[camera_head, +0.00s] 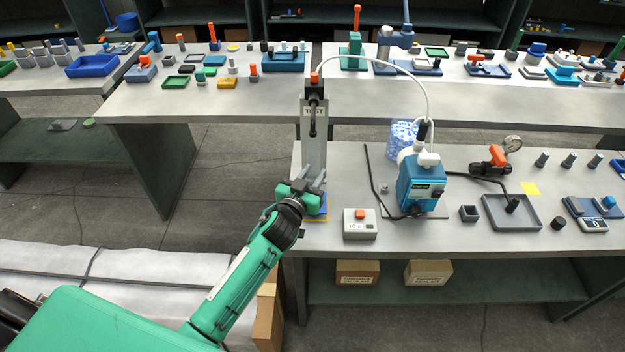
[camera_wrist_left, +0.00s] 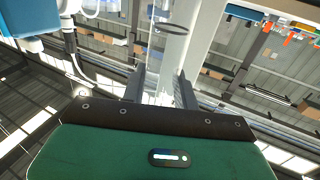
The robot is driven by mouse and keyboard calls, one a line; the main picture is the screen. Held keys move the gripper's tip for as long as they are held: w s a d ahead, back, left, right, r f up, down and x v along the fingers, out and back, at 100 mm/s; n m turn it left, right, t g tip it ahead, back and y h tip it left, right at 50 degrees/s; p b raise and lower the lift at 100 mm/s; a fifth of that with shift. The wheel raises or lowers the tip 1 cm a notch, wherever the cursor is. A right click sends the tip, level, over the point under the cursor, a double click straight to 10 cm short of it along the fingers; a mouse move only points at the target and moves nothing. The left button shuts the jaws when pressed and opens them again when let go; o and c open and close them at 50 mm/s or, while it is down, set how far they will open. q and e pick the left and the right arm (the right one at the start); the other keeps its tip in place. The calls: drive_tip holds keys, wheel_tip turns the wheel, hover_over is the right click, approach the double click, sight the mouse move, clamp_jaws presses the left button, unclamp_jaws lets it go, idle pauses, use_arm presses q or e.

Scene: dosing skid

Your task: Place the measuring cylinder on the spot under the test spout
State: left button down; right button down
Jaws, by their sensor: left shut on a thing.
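My left gripper (camera_head: 311,181) is low in front of the grey post (camera_head: 314,146) labelled TEST; its fingers also show in the wrist view (camera_wrist_left: 160,90). It is shut on the measuring cylinder (camera_wrist_left: 161,70), which is clear and hard to see there, and not distinguishable in the head view. The dark test spout (camera_head: 313,125) sticks out from the post above the gripper. A blue and yellow spot (camera_head: 318,208) shows partly below the gripper, at the bench's left edge. I cannot tell whether the cylinder's base touches it. My right gripper is not in view.
A blue pump (camera_head: 418,185) stands right of the post, with a white tube arching to the post top. A grey box with an orange button (camera_head: 360,224) sits close right of the spot. A grey tray (camera_head: 511,212) lies further right. Bench between is partly clear.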

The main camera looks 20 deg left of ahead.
use_arm(q)
drive_tip(key=shift+f, duration=1.1)
drive_tip(key=shift+f, duration=0.15)
drive_tip(key=c, duration=1.4)
unclamp_jaws()
drive_tip(key=o, duration=0.3)
drive_tip(key=shift+o, duration=0.2)
